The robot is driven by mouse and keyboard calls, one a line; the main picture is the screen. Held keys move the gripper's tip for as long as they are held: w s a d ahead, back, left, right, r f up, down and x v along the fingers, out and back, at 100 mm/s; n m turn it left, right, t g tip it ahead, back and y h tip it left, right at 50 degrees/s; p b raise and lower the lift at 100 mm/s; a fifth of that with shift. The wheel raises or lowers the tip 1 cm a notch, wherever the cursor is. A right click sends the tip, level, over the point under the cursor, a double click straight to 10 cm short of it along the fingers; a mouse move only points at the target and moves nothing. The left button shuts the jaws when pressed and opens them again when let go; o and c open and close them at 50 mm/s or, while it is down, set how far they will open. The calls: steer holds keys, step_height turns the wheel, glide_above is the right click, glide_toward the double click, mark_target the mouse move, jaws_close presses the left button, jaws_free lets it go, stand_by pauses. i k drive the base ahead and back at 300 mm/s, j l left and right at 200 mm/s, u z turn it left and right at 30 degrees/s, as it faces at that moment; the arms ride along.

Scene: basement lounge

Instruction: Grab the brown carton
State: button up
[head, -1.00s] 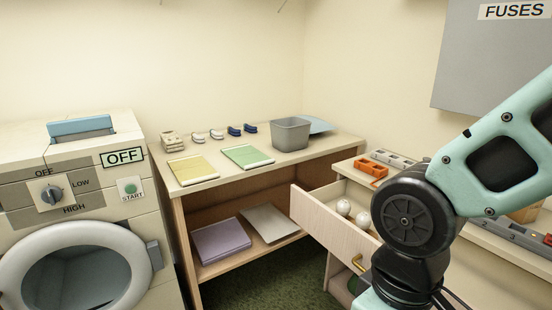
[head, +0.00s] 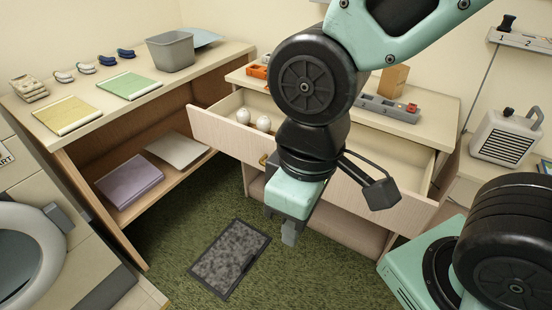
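The brown carton (head: 393,80) stands upright on top of the drawer cabinet (head: 440,108), toward its back edge, just right of my arm. My upper arm passes in front of its left side in the picture. My gripper (head: 280,224) hangs below my wrist in front of the cabinet, over the floor and well apart from the carton. Its finger ends are small and partly hidden by the hand, so the gap between them is unclear. I see nothing held in it.
The cabinet's drawer (head: 222,128) is pulled out, with white balls (head: 263,123) inside. A grey organizer (head: 388,107) lies before the carton. A grey bin (head: 172,52) stands on the left shelf unit. A heater (head: 506,137) is at right. A dark mat (head: 230,258) lies on the floor.

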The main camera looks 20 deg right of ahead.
mark_target(393, 79)
steer(key=i+l, duration=0.15)
steer(key=l, duration=0.3)
steer(key=i+l, duration=0.1)
steer(key=l, duration=0.4)
steer(key=i+l+u, duration=0.1)
steer(key=l, duration=0.35)
